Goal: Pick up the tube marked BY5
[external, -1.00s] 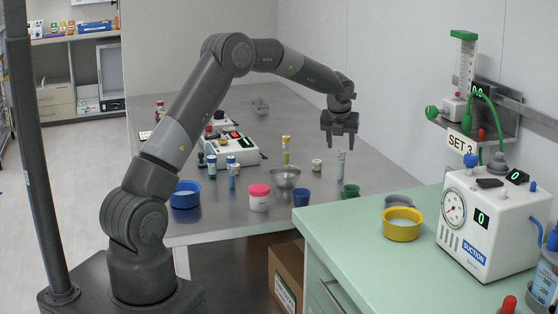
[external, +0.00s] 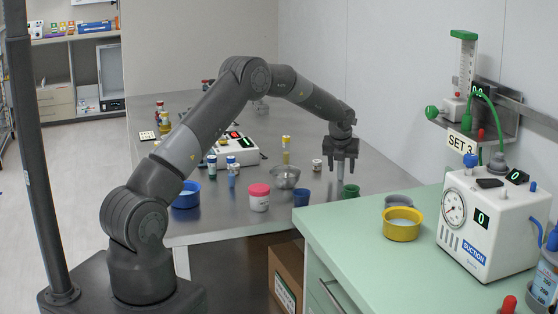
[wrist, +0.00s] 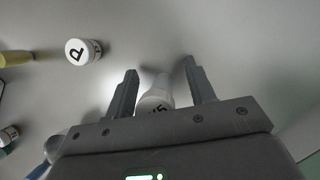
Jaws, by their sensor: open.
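A slim grey-white tube (external: 340,173) stands upright near the back right of the steel table (external: 385,160). My gripper (external: 341,168) points down over it, open, with one finger on each side of the tube's upper part. In the wrist view the tube's white cap (wrist: 155,105) sits between the fingers (wrist: 160,67). The cap carries dark lettering that ends in what looks like a 5. The rest of the mark is cut off by the gripper body. I cannot tell whether either finger touches the tube.
A green cup (external: 350,191), a steel bowl (external: 285,178), a blue cup (external: 301,197) and a yellow-capped tube (external: 286,150) are nearby. The wall rises close behind.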

